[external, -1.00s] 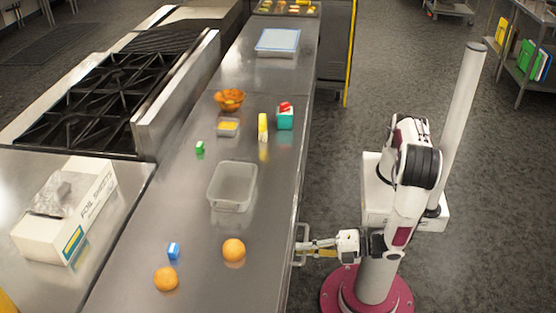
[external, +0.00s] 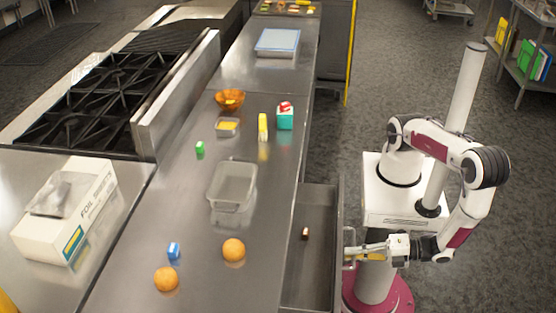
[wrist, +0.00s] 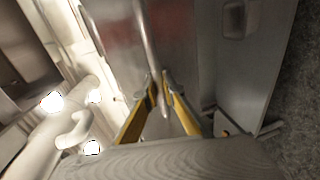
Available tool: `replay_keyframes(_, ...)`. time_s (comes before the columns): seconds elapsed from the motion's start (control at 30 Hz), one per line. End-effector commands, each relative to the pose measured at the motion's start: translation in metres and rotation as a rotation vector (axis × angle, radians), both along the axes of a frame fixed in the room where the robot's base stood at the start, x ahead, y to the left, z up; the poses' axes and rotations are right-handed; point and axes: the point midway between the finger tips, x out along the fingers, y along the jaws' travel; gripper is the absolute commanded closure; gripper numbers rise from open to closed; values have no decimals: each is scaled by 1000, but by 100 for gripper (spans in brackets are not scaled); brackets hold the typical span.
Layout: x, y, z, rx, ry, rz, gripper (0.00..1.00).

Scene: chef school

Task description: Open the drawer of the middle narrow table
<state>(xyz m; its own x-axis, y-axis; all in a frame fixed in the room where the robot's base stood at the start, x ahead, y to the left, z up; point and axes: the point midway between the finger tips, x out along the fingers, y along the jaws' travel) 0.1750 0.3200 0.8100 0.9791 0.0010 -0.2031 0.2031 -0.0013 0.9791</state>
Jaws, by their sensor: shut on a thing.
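The drawer (external: 318,215) of the narrow metal table (external: 205,185) is pulled out to the right, toward my arm. A small dark brown-and-white item (external: 305,233) lies inside it. My gripper (external: 352,254) is at the drawer front, shut on the drawer handle (external: 348,240). In the wrist view the two yellow-sided fingers (wrist: 160,92) close around the bar handle (wrist: 148,45) in front of the metal drawer front (wrist: 185,50).
On the tabletop are a clear container (external: 232,186), two oranges (external: 233,250), a blue-and-white block (external: 174,251), a yellow bottle (external: 263,126) and an orange bowl (external: 229,99). A stove (external: 95,90) stands to the left. Floor (external: 325,140) is open beyond the drawer.

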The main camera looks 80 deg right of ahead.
Motion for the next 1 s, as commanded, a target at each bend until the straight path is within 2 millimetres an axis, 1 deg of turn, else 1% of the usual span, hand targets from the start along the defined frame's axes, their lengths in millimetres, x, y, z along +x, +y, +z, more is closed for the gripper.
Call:
replay_keyframes(0.03, -8, 0, 0, 1, 1, 3, 100)
replay_keyframes(0.1, -17, 0, -1, 2, 1, 3, 100)
replay_keyframes(0.33, -35, 0, 0, 1, 1, 0, 100)
replay_keyframes(0.5, -40, 0, 0, 0, 1, -2, 100)
replay_keyframes(0.83, -41, 0, 0, 0, 1, -2, 100)
replay_keyframes(0.87, -41, 0, 0, 0, 1, -2, 86)
replay_keyframes(0.9, -41, 0, 0, 0, 1, -2, 76)
replay_keyframes(1.0, -40, 0, 0, 0, 0, -2, 75)
